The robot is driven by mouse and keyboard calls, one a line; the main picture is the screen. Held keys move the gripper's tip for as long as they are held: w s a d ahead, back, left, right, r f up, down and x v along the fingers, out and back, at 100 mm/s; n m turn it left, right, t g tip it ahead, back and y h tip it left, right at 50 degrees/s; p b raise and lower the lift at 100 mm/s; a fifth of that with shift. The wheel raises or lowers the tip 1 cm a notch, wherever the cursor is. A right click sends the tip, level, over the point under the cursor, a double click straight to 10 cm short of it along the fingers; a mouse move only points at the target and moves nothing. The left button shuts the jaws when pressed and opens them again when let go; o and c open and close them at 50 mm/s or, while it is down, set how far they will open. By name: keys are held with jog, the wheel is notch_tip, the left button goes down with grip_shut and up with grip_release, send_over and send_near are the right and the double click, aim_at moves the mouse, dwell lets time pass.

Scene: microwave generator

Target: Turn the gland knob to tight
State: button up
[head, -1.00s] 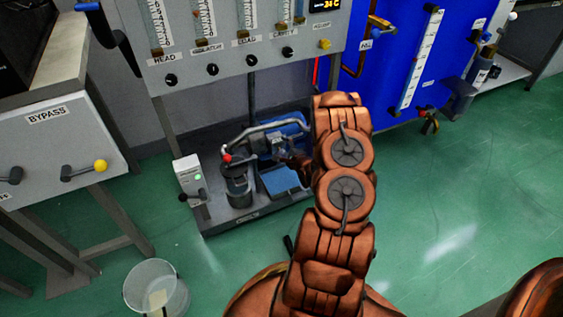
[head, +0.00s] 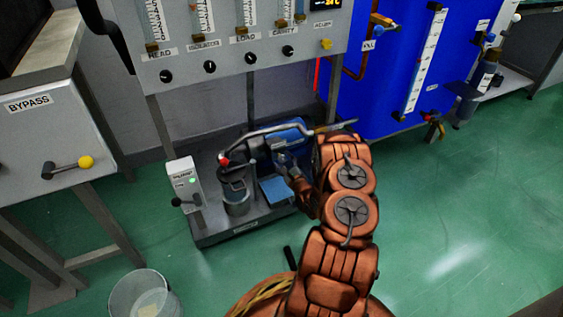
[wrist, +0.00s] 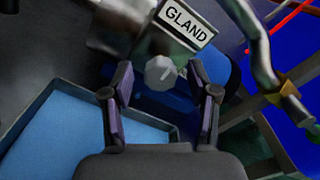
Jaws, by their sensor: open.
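The gland knob (wrist: 160,72) is a small grey-white knob with a pale pointer line. In the wrist view it sits below a white plate reading GLAND (wrist: 187,20), in front of a blue body. My gripper (wrist: 161,88) is open, with one dark, purple-padded finger on each side of the knob. A gap shows on both sides, and I see no contact. In the head view my gripper (head: 286,163) is low over the pump skid, beside the blue pump motor (head: 290,133). The knob cannot be made out there.
A curved grey pipe (wrist: 252,40) runs close on the right in the wrist view. A blue tray (head: 277,190) lies below my gripper. A pump switch box (head: 184,182) stands at the skid's left. The green floor at right is clear.

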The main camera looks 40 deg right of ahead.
jog(key=shift+x, duration=0.95)
grip_shut()
